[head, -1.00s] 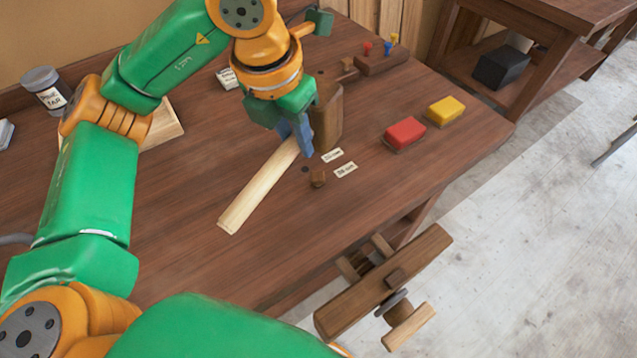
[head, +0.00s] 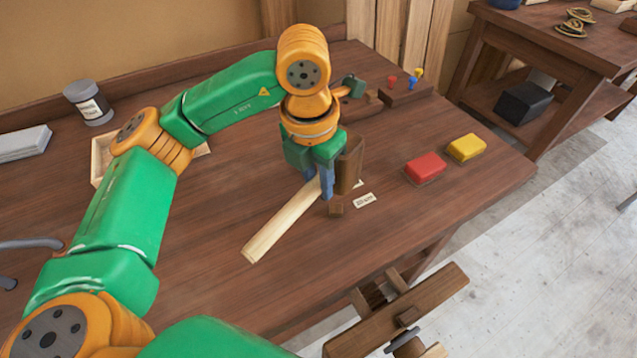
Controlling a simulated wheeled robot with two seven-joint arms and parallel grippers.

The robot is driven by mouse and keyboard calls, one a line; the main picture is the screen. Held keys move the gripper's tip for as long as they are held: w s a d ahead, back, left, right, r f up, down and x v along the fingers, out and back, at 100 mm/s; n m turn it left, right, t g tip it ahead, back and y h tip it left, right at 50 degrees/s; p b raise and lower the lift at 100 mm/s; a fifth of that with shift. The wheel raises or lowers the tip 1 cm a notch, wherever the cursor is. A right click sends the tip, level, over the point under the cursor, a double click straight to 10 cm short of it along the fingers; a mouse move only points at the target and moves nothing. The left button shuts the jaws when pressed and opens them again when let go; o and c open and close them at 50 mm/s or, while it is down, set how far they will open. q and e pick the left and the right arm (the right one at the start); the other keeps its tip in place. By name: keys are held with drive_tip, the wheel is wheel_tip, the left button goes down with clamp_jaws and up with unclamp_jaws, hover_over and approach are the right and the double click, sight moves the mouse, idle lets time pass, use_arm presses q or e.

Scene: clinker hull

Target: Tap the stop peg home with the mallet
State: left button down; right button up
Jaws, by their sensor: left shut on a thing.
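The mallet has a dark brown block head (head: 350,166) and a pale wooden handle (head: 280,226). My left gripper (head: 327,188) has its blue fingers shut on the handle close to the head. The handle slants down to the left from the fingers, low over the bench. The stop peg (head: 336,209) is a small brown square-topped block on the bench, just in front of the fingers and mallet head. I cannot tell how far the peg stands up, or whether the mallet touches the bench. My right gripper is out of view.
A label card (head: 364,200) lies right of the peg; another is mostly hidden. A red block (head: 425,168) and a yellow block (head: 466,147) lie farther right. A dark vise (head: 398,318) juts from the front edge. A tar tin (head: 88,103) and pale tray (head: 101,160) stand left.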

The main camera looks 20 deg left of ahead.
use_arm(q)
drive_tip(key=shift+r, duration=0.85)
drive_tip(key=shift+d, duration=0.2)
drive_tip(key=shift+a, duration=0.1)
drive_tip(key=shift+s, duration=0.3)
wheel_tip(320, 180, down, 10)
drive_tip(key=shift+r, duration=0.1)
wheel_tip(320, 180, up, 10)
drive_tip(key=shift+a, duration=0.1)
drive_tip(key=shift+d, duration=0.2)
